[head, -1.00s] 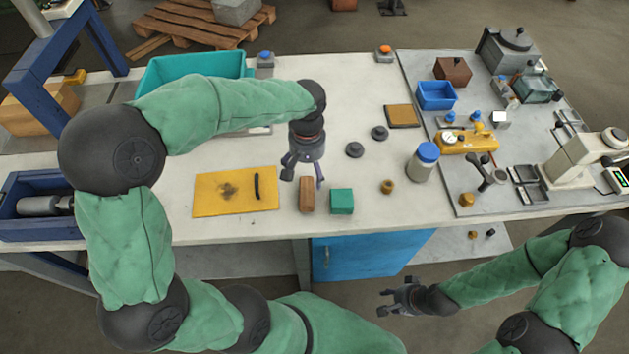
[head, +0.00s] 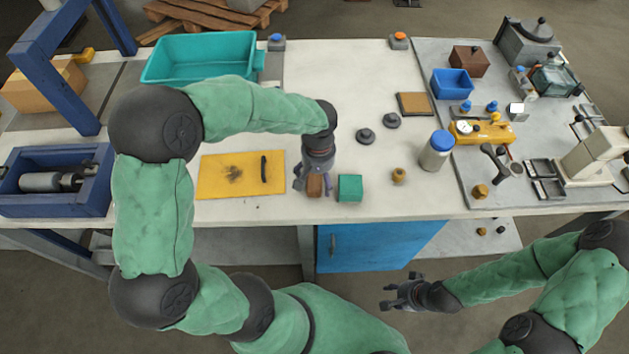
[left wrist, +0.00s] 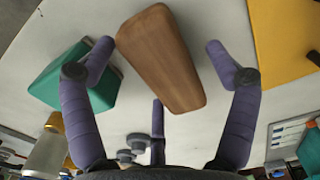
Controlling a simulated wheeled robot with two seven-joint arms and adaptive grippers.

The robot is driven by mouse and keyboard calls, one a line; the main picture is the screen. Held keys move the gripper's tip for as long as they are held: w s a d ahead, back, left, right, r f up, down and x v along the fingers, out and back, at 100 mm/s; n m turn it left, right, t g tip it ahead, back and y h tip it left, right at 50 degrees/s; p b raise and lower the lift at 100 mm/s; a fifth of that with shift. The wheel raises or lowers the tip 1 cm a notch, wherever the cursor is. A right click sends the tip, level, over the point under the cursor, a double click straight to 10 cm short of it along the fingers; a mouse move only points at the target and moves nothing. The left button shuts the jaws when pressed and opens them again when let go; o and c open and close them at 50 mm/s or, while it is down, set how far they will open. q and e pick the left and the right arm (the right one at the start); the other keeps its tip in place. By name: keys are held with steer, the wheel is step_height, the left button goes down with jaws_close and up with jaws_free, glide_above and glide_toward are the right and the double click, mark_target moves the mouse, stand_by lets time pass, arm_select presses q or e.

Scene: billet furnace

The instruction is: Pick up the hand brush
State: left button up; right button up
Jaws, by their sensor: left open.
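The brown wooden block, which seems to be the hand brush (head: 314,186), lies near the table's front edge, between a yellow mat and a green block. Any bristles are hidden. My left gripper (head: 313,189) is right over it. In the left wrist view the brush's smooth wooden top (left wrist: 160,58) lies between the spread purple fingers of the left gripper (left wrist: 160,60), with gaps on both sides. The gripper is open and holds nothing. My right gripper (head: 388,297) hangs in front of the table, empty, its fingers spread.
The green block (head: 350,188) stands close to the right of the brush; in the wrist view it sits beside a finger. The yellow mat (head: 215,177) with a dark stick (head: 264,168) lies to the left. A brass piece (head: 399,175) and a blue-lidded jar (head: 436,151) stand further right.

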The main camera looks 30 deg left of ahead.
arm_select(q)
steer(key=c, duration=1.3)
steer(key=shift+c, duration=0.2)
steer(key=shift+r, duration=0.1)
steer(key=shift+r, duration=0.55)
step_height(320, 180, up, 2)
steer(key=shift+r+p, duration=0.1)
steer(key=shift+p, duration=0.5)
steer(key=s+d+r+p, duration=0.2)
steer(key=s+r, duration=0.2)
steer(key=r, duration=0.2)
steer(key=shift+s+r, duration=0.25)
steer(key=shift+s, duration=0.15)
steer(key=s+d+r, duration=0.1)
steer(key=s, duration=0.1)
steer(key=s+d+r+p, duration=0.1)
steer(key=s, duration=0.2)
steer(key=s+d+r+p, duration=0.1)
steer(key=s, duration=0.2)
steer(key=shift+d, duration=0.4)
